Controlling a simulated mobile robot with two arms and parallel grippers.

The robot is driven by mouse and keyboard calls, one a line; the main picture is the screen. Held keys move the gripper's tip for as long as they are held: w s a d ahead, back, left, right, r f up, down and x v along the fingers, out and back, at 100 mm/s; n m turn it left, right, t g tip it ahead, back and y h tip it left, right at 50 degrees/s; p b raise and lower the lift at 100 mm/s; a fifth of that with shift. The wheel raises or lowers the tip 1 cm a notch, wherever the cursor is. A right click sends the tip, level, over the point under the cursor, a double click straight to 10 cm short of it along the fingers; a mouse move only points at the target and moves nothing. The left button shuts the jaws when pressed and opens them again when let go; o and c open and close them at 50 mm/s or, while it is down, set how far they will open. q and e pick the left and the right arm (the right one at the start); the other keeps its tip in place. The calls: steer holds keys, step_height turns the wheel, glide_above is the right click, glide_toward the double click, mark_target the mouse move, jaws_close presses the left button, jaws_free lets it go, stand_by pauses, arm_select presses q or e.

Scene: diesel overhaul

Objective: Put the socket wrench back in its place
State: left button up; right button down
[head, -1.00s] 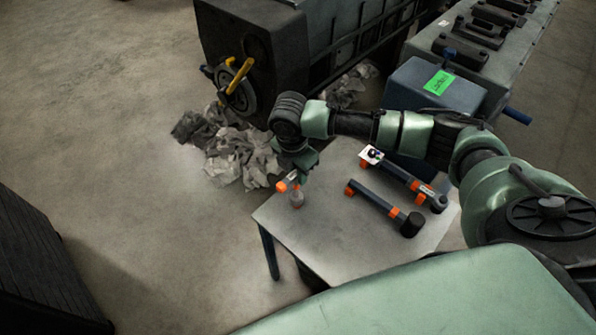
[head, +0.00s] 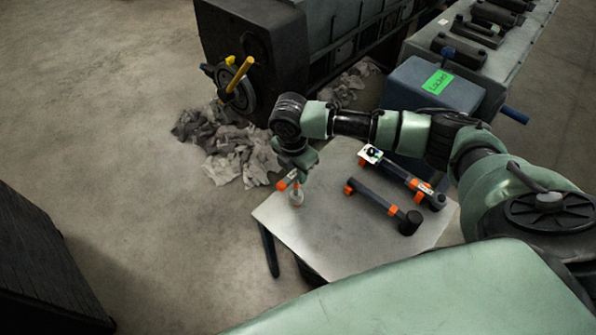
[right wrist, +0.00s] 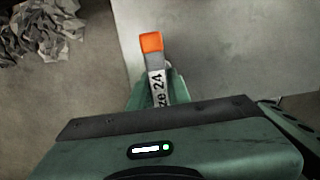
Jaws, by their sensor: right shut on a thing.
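My right gripper (head: 294,176) is shut on a socket wrench (right wrist: 157,84) over the left corner of the table. In the right wrist view, the wrench's orange end and a white label ending in "ze 24" stick out past the fingers. In the head view it shows as a small orange and white piece (head: 288,180), with the rest hidden or too small to tell. Two similar dark wrenches with orange parts lie on the table: a nearer one (head: 376,197) and a farther one (head: 397,171). My left gripper is out of view.
The light grey table (head: 330,238) has bare room at its left and front. A blue-grey box (head: 415,88) with a green label stands behind it. Crumpled rags (head: 225,150) lie on the floor beside a dark engine (head: 255,60) with a yellow handle.

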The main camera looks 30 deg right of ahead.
steer(key=shift+f, duration=0.1)
steer(key=shift+f+b, duration=0.45)
steer(key=shift+f, duration=0.6)
steer(key=c, duration=1.3)
jaws_free()
steer(key=shift+o, duration=0.2)
steer(key=o, duration=0.6)
step_height(320, 180, up, 9)
steer(key=p, duration=1)
steer(key=shift+r, duration=0.1)
